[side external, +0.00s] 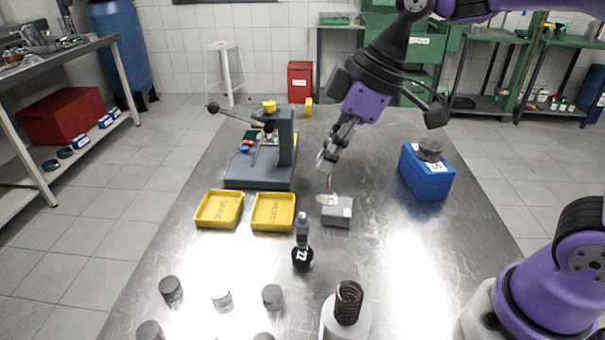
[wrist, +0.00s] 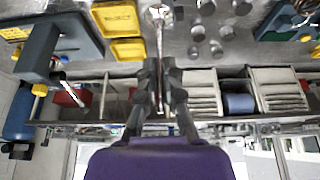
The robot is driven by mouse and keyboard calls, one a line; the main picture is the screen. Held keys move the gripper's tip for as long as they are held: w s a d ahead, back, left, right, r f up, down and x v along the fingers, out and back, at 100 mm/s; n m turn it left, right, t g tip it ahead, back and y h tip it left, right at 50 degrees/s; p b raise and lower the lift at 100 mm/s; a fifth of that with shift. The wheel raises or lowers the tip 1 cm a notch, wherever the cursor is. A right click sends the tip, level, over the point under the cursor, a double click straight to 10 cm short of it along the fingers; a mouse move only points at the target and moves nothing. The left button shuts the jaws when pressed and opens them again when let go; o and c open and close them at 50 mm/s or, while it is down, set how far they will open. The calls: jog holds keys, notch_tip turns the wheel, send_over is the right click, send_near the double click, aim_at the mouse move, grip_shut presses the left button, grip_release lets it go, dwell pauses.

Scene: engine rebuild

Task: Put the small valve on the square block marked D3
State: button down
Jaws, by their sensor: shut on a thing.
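My gripper (side external: 328,166) is shut on the stem of a small silver valve (side external: 327,199), which hangs with its round head downward. In the wrist view, the valve head (wrist: 158,14) is at the top edge and the stem runs back between the fingers (wrist: 160,85). A small grey square block (side external: 337,213) stands on the table directly by the valve head. The head overlaps the block's back left top edge in the side view. I cannot tell whether they touch. The block's marking is too small to read.
Two yellow trays (side external: 246,228) lie left of the block, before a grey press (side external: 262,165). A blue box (side external: 425,178) stands right. Several grey cylinders (side external: 222,300) and a spring (side external: 348,302) are nearer.

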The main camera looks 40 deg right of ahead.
jog(key=shift+w+d+f, duration=0.9)
jog(key=shift+d+f, duration=0.55)
jog(key=shift+f, duration=0.25)
jog(key=shift+w+d+f, duration=0.95)
jog(key=shift+d+f, duration=0.55)
jog(key=shift+f, duration=0.2)
jog(key=shift+w+d+f, duration=0.9)
jog(key=shift+d+f, duration=0.55)
jog(key=shift+f, duration=0.25)
jog(key=shift+f, duration=0.1)
jog(key=c, duration=1)
grip_release()
jog(key=shift+c, duration=0.2)
